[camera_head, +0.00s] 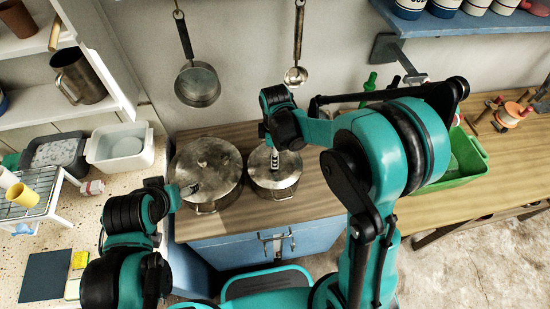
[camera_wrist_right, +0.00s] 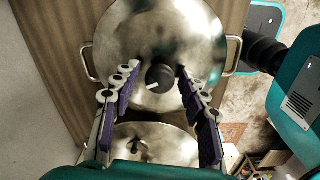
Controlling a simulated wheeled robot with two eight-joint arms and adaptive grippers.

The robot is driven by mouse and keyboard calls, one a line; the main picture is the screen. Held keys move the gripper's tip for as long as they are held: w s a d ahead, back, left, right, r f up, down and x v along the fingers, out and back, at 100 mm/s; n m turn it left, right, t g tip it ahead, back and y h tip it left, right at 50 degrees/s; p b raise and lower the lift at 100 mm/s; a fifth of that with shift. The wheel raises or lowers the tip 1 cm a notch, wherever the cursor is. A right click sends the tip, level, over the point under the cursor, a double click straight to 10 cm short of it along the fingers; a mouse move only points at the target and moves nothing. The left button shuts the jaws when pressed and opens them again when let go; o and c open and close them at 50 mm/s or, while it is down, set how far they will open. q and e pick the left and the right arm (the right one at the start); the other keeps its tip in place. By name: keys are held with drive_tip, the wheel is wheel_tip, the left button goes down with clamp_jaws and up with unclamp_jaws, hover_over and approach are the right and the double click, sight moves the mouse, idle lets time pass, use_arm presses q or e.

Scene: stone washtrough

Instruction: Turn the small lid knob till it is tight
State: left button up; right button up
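The smaller steel pot (camera_head: 273,182) stands on the wooden counter, right of a larger lidded pot (camera_head: 218,165). In the right wrist view its lid (camera_wrist_right: 205,35) carries a small round black knob (camera_wrist_right: 159,78) with a white mark. My right gripper (camera_wrist_right: 157,82) is over this lid, open, with one purple-padded finger on each side of the knob and gaps between; in the head view it (camera_head: 274,160) points down at the lid.
The larger pot's lid (camera_wrist_right: 165,150) has a dark star-shaped knob (camera_wrist_right: 140,148). A pan (camera_head: 197,85) and a ladle (camera_head: 296,75) hang on the wall behind. A green crate (camera_head: 468,165) stands right of my right arm. A white basin (camera_head: 122,150) stands at the left.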

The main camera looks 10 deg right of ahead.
drive_tip(key=c, duration=0.4)
drive_tip(key=m, duration=0.3)
drive_tip(key=shift+f+m+b, duration=0.1)
drive_tip(key=shift+m+b, duration=0.2)
drive_tip(key=m, duration=0.8)
drive_tip(key=shift+b, duration=0.35)
drive_tip(key=m, duration=0.4)
drive_tip(key=o, duration=0.9)
